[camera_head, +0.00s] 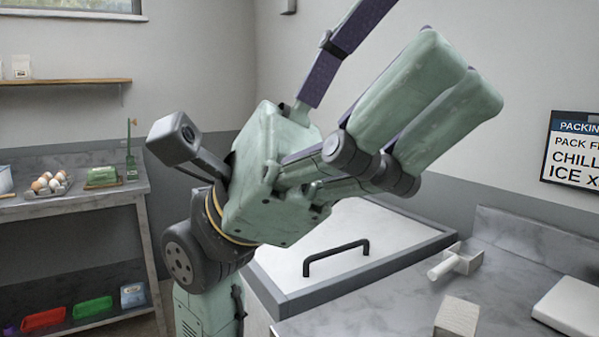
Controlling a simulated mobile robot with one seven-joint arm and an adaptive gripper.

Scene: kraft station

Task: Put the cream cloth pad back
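My gripper (402,45) is large in the middle of the head view, raised and tilted up to the right. Its green fingers and the purple finger opposite stand well apart, and I see nothing between them. The purple finger's tip runs out of the top of the picture. A small cream, textured block (457,318) lies on the grey counter at the bottom edge, partly cut off. It may be the cream cloth pad, but I cannot tell for sure. My gripper is above and apart from it.
A white lid (345,245) with a black handle lies behind my arm. A whitish T-shaped thing (456,263) and a white slab (572,306) are on the counter (385,312). At left, a shelf table holds eggs (48,184), a green block (102,175) and trays.

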